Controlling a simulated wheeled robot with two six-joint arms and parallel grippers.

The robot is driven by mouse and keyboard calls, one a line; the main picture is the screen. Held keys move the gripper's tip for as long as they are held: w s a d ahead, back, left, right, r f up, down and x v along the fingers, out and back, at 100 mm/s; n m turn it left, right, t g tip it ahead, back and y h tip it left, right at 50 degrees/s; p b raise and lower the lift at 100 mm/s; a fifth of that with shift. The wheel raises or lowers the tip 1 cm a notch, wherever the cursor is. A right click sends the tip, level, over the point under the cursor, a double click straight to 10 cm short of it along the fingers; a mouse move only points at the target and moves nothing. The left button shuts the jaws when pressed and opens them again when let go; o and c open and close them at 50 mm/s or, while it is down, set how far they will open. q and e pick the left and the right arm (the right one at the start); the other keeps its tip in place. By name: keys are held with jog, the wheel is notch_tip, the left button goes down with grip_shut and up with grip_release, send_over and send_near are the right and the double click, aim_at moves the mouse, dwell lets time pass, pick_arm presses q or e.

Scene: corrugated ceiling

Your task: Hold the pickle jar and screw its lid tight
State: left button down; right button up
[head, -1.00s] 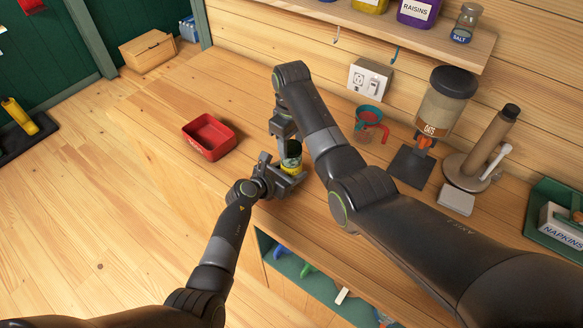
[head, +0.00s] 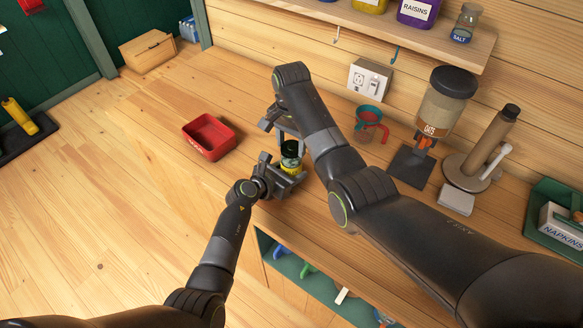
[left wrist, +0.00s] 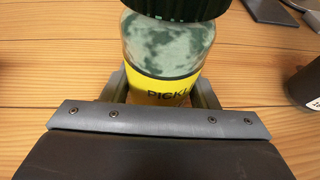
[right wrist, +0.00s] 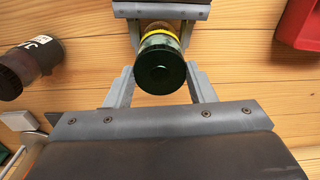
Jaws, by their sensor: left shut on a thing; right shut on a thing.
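The pickle jar (head: 290,168) stands upright near the counter's front edge, its yellow label also in the left wrist view (left wrist: 160,90). Its dark green lid (right wrist: 160,70) sits on top, and only the lid's lower rim (left wrist: 170,8) shows in the left wrist view. I cannot tell how tightly it sits. My left gripper (head: 284,178) is shut around the jar's lower body, with a finger on each side of the label. My right gripper (head: 288,142) comes from above and is shut on the lid, one finger on each side.
A red bin (head: 209,137) stands on the counter to the left. A measuring cup (head: 370,124), an oats dispenser (head: 440,105) and a paper-towel holder (head: 487,150) stand to the right. An open shelf (head: 310,285) lies below the counter.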

jog(key=o, duration=1.2)
jog(key=shift+c, duration=0.2)
jog(key=shift+r, duration=0.15)
notch_tip(320, 180, up, 7)
jog(key=shift+r, duration=0.15)
pick_arm(q)
jog(key=shift+c, duration=2.3)
grip_release()
